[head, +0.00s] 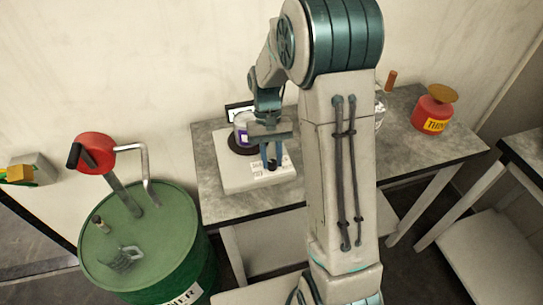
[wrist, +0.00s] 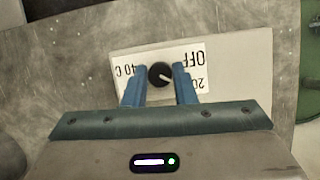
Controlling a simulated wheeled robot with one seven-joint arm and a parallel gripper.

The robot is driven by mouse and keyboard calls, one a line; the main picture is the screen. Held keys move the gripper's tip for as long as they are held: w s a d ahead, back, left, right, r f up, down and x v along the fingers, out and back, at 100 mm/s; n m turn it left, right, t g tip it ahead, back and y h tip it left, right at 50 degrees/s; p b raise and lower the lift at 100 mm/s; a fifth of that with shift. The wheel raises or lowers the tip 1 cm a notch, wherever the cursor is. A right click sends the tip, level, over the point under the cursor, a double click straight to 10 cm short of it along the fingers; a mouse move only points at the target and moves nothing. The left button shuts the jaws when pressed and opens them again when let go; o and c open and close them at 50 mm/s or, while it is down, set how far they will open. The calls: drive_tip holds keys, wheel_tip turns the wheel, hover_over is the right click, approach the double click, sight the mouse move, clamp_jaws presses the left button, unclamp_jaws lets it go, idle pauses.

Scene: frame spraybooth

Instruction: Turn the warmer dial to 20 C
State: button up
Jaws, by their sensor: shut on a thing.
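The warmer (head: 232,179) is a pale box on the grey bench, with a round black plate at its back. Its black dial (wrist: 159,74) has a white pointer and sits between the two blue fingers of my gripper (wrist: 160,88), which is shut on it. In the wrist view, the pointer aims right and slightly down, toward the partly hidden "20" mark (wrist: 201,84). The upside-down "OFF" mark (wrist: 190,57) lies above that, and "40 C" (wrist: 125,71) lies left of the dial. In the head view, my gripper (head: 271,157) points down over the warmer's front.
A can (head: 241,129) stands on the warmer's plate, with a small screen (head: 238,111) behind. A red thinner can (head: 434,108) stands on the bench's right side. A green drum (head: 150,245) with a red-topped pump (head: 96,151) stands left of the bench (head: 217,205). My arm hides the bench's middle.

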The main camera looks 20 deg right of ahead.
drive_tip(key=shift+m, duration=0.5)
drive_tip(key=o, duration=1)
drive_tip(key=shift+r, duration=0.1)
drive_tip(key=v, duration=1.3)
drive_tip(key=shift+w+d+r, duration=0.1)
drive_tip(key=shift+d+r, duration=0.2)
